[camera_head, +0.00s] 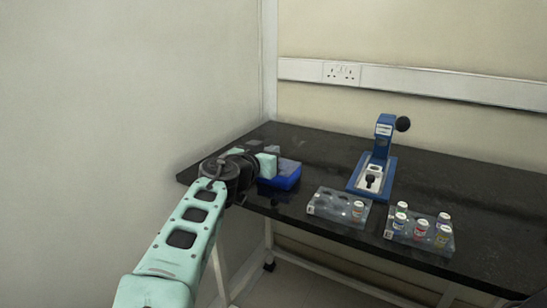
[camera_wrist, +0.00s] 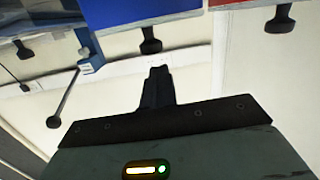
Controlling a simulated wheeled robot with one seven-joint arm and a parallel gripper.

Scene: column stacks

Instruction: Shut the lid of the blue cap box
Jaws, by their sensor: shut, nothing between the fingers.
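The blue cap box (camera_head: 285,181) stands on the black bench near its left front part. In the head view, my gripper (camera_head: 268,164) is right beside and partly in front of it, hiding its left side. In the wrist view, which looks upside down, a blue panel with a black knob, apparently the box (camera_wrist: 140,10), fills the top middle. My gripper (camera_wrist: 158,78) shows there with its fingers together and nothing between them. The knob appears close to the fingertips, but I cannot tell whether they touch. The lid's angle is unclear.
A blue hand press (camera_head: 381,150) with a black ball lever stands right of the box. Two clear racks (camera_head: 322,208) (camera_head: 398,236) with small capped vials sit along the bench front. A red thing (camera_wrist: 235,3) with a black knob is beside the blue panel. Walls stand behind and left.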

